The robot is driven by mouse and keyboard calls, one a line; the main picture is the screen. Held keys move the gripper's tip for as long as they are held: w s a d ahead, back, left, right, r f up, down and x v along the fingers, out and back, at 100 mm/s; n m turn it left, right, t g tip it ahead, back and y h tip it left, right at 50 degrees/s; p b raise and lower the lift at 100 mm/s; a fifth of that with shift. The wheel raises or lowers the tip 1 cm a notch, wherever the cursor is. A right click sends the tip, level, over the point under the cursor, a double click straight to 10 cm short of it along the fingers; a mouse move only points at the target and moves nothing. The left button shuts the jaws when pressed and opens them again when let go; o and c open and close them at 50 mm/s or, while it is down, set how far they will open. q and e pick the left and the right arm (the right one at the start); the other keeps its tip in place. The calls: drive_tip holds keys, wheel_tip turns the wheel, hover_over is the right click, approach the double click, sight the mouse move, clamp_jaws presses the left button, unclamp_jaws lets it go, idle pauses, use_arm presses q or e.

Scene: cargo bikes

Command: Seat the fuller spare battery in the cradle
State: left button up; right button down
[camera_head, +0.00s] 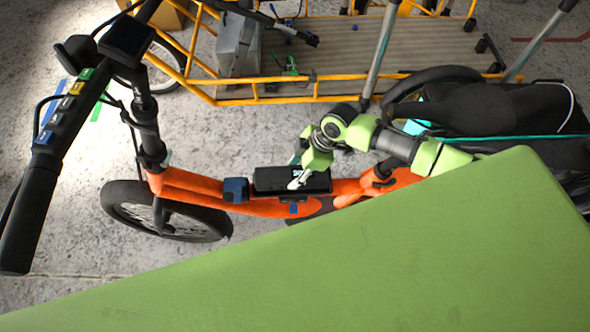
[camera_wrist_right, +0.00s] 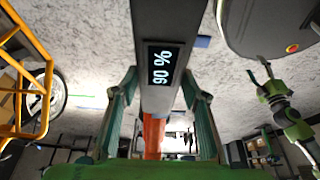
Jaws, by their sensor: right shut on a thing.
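A black battery (camera_head: 265,180) lies lengthwise along the orange bike frame (camera_head: 190,187). My right gripper (camera_head: 298,180) is shut on it from above. In the right wrist view the battery (camera_wrist_right: 165,20) stands between the two fingers, and its display reads 90 %. A dark blue block (camera_head: 236,190) sits on the frame at the battery's left end. The battery hides the cradle beneath it, so I cannot tell whether it is seated. My left gripper (camera_wrist_right: 260,74) shows small at the right of the wrist view, with its fingers apart and empty.
A large green surface (camera_head: 400,250) covers the lower right of the head view. The handlebar (camera_head: 50,160) stands at the left. Behind is a yellow-railed cargo bed (camera_head: 345,65). A black seat or bag (camera_head: 490,108) is at the right.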

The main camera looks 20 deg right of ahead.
drive_tip(key=shift+w+f+b, duration=0.1)
drive_tip(key=shift+f+b, duration=0.45)
drive_tip(key=shift+f, duration=0.2)
drive_tip(key=c, duration=1.1)
unclamp_jaws()
drive_tip(key=shift+s+f, duration=0.25)
wheel_tip(320, 180, up, 10)
drive_tip(key=shift+w+r, duration=0.15)
drive_tip(key=shift+r, duration=0.05)
